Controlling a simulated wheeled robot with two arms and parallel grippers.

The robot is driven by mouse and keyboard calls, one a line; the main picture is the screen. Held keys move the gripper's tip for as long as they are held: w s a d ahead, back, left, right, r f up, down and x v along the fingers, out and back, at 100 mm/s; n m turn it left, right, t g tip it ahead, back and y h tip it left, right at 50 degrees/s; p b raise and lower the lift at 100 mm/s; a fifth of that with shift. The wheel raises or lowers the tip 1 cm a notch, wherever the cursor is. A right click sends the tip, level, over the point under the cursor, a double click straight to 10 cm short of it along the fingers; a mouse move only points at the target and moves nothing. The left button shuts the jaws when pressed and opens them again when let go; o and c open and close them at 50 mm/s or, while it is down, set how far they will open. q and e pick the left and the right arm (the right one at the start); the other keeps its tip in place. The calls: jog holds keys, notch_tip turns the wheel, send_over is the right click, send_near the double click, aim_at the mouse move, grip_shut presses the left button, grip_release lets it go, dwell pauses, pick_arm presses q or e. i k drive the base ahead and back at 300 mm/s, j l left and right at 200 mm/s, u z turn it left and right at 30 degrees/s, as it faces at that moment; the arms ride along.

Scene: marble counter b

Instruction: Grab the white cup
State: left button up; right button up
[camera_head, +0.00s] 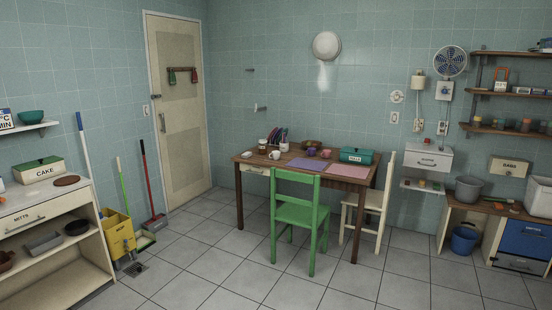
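A small white cup (274,155) stands near the left front of the wooden table (272,164) against the back wall. It looks upright, but it is small and far off, so its handle is hard to make out. Beside it, a little further back, are a jar (262,144) and another small pale item (284,147) that I cannot identify for sure. Neither of my grippers is in view.
A green chair (297,212) stands before the table and a cream chair (372,205) at its right. A yellow bucket (118,234) and brooms stand left. A blue bucket (464,240) stands right. The tiled floor (215,280) in front is clear.

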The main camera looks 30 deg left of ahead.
aim_at(275, 156)
jog(key=i+j+u, duration=0.35)
jog(key=j, duration=0.15)
jog(key=i+j+u, duration=0.65)
jog(key=i, duration=0.15)
jog(key=i+j+u, duration=0.3)
jog(key=i, duration=0.2)
jog(key=i+u, duration=0.35)
jog(key=i, duration=0.9)
jog(key=i+z, duration=0.15)
jog(key=i, duration=0.75)
jog(key=i+j, duration=0.15)
jog(key=i, duration=0.7)
jog(key=l+z, duration=0.05)
